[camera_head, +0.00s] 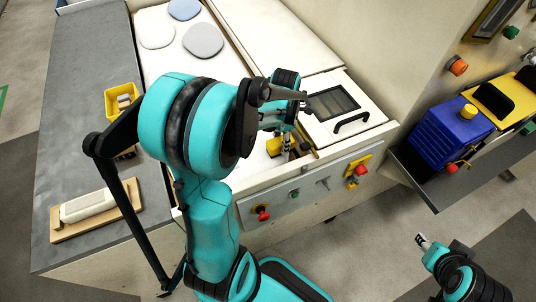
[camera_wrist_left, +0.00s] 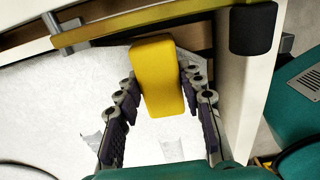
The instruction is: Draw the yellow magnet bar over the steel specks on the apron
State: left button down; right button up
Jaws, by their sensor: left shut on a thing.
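The yellow magnet bar (camera_wrist_left: 157,75) is between the two fingers of my left gripper (camera_wrist_left: 163,88), which is shut on it. In the head view the bar (camera_head: 274,146) shows beside the left gripper (camera_head: 287,147), over the front of the white machine top, partly hidden by my arm. The pale apron surface (camera_wrist_left: 50,125) lies below the fingers in the wrist view. Faint grey patches show on it, but I cannot make out single steel specks. My right gripper (camera_head: 423,241) is at the lower right, away from the machine, its jaws too small to read.
A yellow bin (camera_head: 122,90) with small items and a white block on a wooden board (camera_head: 97,208) are on the grey counter. Round pads (camera_head: 203,40) lie at the back. A handled window lid (camera_head: 340,103) is right of the gripper. A blue box (camera_head: 446,130) stands far right.

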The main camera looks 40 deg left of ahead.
pick_arm(q)
jog(key=shift+w+d, duration=0.1)
jog(key=shift+w+r+p, duration=0.15)
jog(key=shift+r+p, duration=0.4)
jog(key=shift+r, duration=0.4)
jog(key=shift+r+p, duration=1.8)
jog(key=shift+r, duration=0.2)
